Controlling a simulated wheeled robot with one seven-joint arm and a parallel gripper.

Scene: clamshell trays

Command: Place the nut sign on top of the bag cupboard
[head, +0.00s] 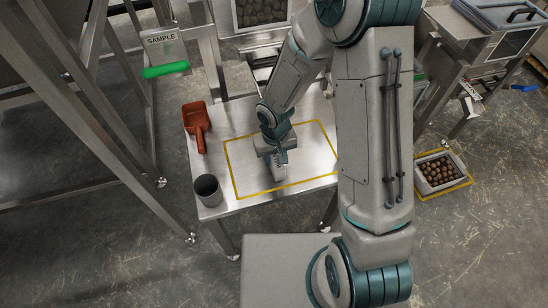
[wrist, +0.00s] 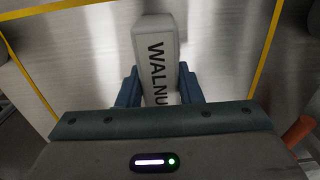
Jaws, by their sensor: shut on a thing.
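The nut sign (wrist: 158,36) is a pale block with dark lettering that reads "WALNU" before my gripper hides the rest. In the wrist view my gripper (wrist: 159,72) is shut on it, with one blue finger against each side. In the head view the sign (head: 279,174) shows under my gripper (head: 279,157), over the yellow-outlined area of the steel table (head: 220,220). I cannot tell whether it touches the table. No cupboard is labelled; a steel cabinet (head: 490,52) stands at the upper right, and I cannot tell whether it is the bag cupboard.
A "SAMPLE" sign (head: 161,40) is on a frame at the upper left. A bin of nuts (head: 423,188) sits on the floor at right. My arm hides the table's right part.

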